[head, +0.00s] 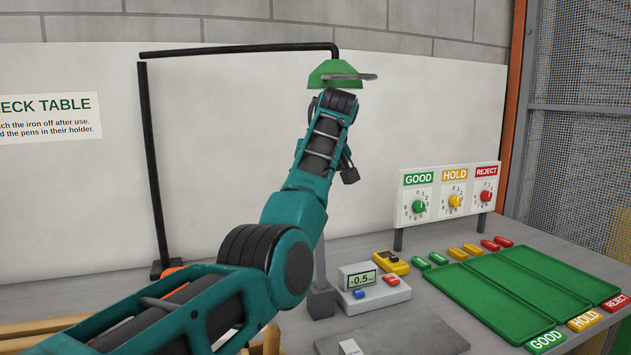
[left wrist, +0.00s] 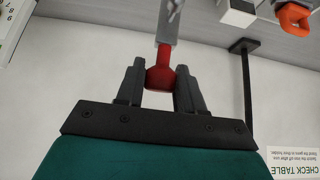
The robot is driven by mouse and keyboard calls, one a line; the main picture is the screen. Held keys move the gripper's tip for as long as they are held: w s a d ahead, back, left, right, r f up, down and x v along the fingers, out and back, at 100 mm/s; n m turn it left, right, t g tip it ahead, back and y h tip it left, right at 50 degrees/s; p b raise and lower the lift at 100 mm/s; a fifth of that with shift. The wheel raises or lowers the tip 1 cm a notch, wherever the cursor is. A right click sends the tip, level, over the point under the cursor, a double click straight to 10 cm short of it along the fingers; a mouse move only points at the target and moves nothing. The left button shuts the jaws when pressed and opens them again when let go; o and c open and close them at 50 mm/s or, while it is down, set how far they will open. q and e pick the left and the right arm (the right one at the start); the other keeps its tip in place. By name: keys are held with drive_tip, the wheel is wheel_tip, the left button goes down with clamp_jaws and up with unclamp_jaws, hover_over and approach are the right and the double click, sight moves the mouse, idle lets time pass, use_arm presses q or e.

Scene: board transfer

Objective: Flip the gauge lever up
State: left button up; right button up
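The gauge stand (head: 321,303) is on the table behind my left arm; its grey column rises out of sight. My left gripper (left wrist: 160,82) hangs from the raised wrist and is mostly hidden by my arm in the head view. In the left wrist view, which looks upside down, a red knob (left wrist: 160,78) on a grey metal lever (left wrist: 169,25) sits between the two dark fingers. The fingers lie close against both sides of the knob. The lever's angle is hidden in the head view. The display box (head: 372,295) reads -0.5. My right gripper is out of view.
A green lamp (head: 333,72) hangs from a black bar just above my left wrist. Green trays (head: 512,287) and a dial board (head: 449,193) stand at the right. A yellow device (head: 390,262) lies behind the display box. A dark mat (head: 410,338) lies in front.

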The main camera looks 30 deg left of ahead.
use_arm(q)
drive_tip(key=o, duration=0.3)
drive_tip(key=shift+w+a+f, duration=0.25)
drive_tip(key=shift+a+f, duration=0.15)
drive_tip(key=shift+o, duration=0.5)
drive_tip(key=shift+r, duration=0.15)
drive_tip(key=v, duration=1.3)
drive_tip(key=shift+d, duration=0.25)
